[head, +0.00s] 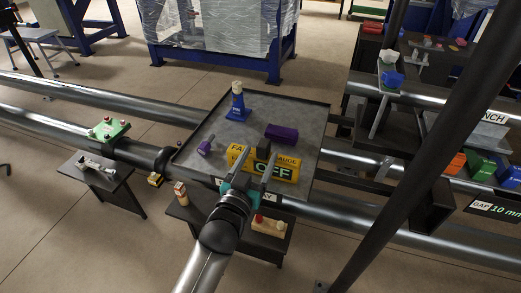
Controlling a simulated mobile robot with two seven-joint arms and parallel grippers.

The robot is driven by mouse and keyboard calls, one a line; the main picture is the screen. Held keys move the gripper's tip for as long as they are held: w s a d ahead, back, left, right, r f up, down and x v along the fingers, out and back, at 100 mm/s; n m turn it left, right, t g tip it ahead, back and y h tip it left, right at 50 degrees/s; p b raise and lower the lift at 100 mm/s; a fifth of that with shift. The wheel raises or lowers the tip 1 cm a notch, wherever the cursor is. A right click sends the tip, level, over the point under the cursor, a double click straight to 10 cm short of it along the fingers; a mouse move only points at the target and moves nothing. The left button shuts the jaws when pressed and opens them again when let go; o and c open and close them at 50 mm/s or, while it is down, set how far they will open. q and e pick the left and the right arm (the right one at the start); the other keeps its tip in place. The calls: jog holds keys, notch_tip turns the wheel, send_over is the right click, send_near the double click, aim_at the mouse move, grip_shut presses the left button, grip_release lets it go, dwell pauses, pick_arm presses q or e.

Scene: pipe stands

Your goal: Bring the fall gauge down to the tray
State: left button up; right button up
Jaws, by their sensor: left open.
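The fall gauge (284,169) is a yellow block with black lettering and a display reading "OFF". It appears to rest near the front edge of the dark grey tray (215,122), whose front label is partly hidden. My left gripper (255,166) reaches in from the front. Its two fingers are apart, over the middle of the gauge, and cover part of its lettering. A dark upright piece, perhaps the gauge's handle, shows between the fingertips. I cannot tell whether the fingers touch it. My right gripper is out of view.
On the tray stand a blue piece (238,106) with a pale top, a small purple piece (205,146) and a dark purple block (281,133). Long grey pipes (60,122) run on both sides. A low side table (97,178) stands at left. Coloured bins (480,166) are at right.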

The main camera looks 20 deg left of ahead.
pick_arm(q)
jog(key=s+p, duration=0.2)
jog(key=s, duration=0.5)
jog(key=shift+a+p, duration=0.15)
jog(key=shift+p, duration=0.25)
jog(key=s+d+f+g, duration=0.1)
jog(key=s+f+g, duration=0.25)
jog(key=f, duration=0.65)
jog(key=s+f+m+g, duration=0.15)
jog(key=s+f, duration=0.25)
jog(key=f, duration=0.5)
jog(key=s+d+f+g, duration=0.1)
jog(key=s+f+g, duration=0.3)
jog(key=f, duration=0.6)
jog(key=s+a+f+g, duration=0.2)
jog(key=s+f, duration=0.2)
jog(key=s, duration=0.4)
jog(key=s+a+f+g, duration=0.2)
jog(key=s+f, duration=0.3)
jog(key=s, duration=0.3)
jog(key=s+a+f+g, duration=0.2)
jog(key=s+f+g, duration=0.2)
jog(key=s, duration=0.4)
jog(key=shift+s+f+y, duration=0.25)
jog(key=shift+s+y, duration=0.05)
jog(key=shift+s, duration=0.1)
jog(key=shift+m, duration=0.25)
